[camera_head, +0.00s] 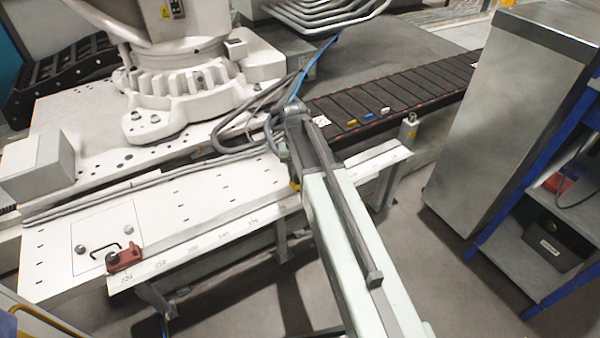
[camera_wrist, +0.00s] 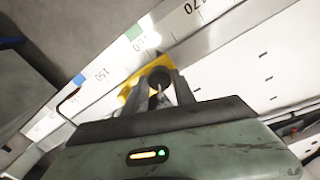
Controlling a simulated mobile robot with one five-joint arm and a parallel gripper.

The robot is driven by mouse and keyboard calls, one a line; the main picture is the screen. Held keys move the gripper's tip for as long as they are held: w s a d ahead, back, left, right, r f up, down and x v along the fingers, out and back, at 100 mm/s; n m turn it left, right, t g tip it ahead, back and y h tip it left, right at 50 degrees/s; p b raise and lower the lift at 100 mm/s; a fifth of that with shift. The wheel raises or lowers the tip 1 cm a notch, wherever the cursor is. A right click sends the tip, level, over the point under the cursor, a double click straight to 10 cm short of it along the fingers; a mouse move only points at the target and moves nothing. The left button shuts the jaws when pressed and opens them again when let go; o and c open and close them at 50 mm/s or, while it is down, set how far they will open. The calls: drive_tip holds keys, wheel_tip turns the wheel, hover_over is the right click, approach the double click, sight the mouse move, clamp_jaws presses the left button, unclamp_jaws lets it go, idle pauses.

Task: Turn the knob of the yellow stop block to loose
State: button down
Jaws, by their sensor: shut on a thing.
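The yellow stop block (camera_wrist: 128,88) sits on the white rail with the printed scale, in the middle of the wrist view. Its dark round knob (camera_wrist: 159,77) is between the two fingers of my gripper (camera_wrist: 160,86), which are shut on it. The fingers hide part of the knob and block, so I cannot tell the knob's turned position. In the head view only a small yellow sliver of the block (camera_head: 295,185) shows beside my arm, which hides most of my gripper.
A red stop block (camera_head: 126,260) with a dark knob sits at the left end of the rail. A green mark (camera_wrist: 134,32) is on the scale. A conveyor (camera_head: 410,90) with small coloured pieces runs behind my arm. A metal cabinet (camera_head: 510,110) stands at right.

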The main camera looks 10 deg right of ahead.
drive_tip(key=n, duration=0.6)
drive_tip(key=shift+d+n, duration=0.15)
drive_tip(key=shift+n, duration=0.15)
drive_tip(key=n, duration=0.5)
drive_tip(key=shift+n+t, duration=0.3)
drive_tip(key=shift+n, duration=0.1)
drive_tip(key=c, duration=1)
unclamp_jaws()
drive_tip(key=shift+c, duration=0.2)
drive_tip(key=r+p, duration=0.8)
drive_tip(key=shift+s, duration=0.2)
drive_tip(key=shift+f, duration=0.15)
